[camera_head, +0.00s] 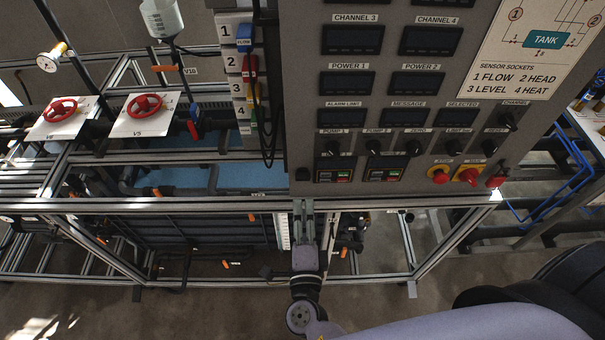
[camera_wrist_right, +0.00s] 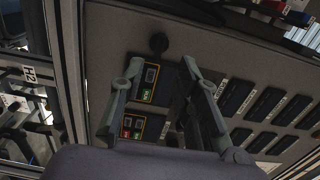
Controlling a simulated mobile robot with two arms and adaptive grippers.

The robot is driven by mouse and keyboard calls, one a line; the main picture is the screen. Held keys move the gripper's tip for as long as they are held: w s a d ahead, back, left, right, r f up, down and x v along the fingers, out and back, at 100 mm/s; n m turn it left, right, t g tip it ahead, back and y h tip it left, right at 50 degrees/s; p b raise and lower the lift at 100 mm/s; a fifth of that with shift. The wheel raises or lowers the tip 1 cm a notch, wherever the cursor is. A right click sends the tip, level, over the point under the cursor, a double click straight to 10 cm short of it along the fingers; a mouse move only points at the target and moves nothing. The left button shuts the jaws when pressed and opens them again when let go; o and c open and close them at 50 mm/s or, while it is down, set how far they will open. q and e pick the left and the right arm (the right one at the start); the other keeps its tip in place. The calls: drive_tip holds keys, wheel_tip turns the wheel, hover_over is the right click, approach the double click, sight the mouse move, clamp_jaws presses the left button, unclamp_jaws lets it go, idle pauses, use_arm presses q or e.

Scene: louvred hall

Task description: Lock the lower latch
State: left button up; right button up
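The lower latch (camera_head: 302,174) is a small dark knob at the lower left corner of the grey control panel (camera_head: 300,110). In the right wrist view the latch (camera_wrist_right: 158,42) is a round black knob beyond the fingertips, roughly in line with the gap between them. Which way it is turned cannot be told. My right gripper (camera_head: 304,208) is below the panel's lower left corner, pointing up at it. In the right wrist view the right gripper (camera_wrist_right: 161,64) has its fingers apart with nothing between them. My left gripper is not in view.
Two small pump modules (camera_head: 333,170) (camera_head: 386,168) sit right of the latch. A metal frame rail (camera_head: 200,206) runs below the panel. Dark cables (camera_head: 268,110) hang along its left side. Red valve wheels (camera_head: 145,105) stand left.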

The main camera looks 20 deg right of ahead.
sight(303, 180)
drive_tip(key=x, duration=0.9)
drive_tip(key=shift+f, duration=0.15)
drive_tip(key=shift+s, duration=0.15)
drive_tip(key=shift+c, duration=0.4)
clamp_jaws()
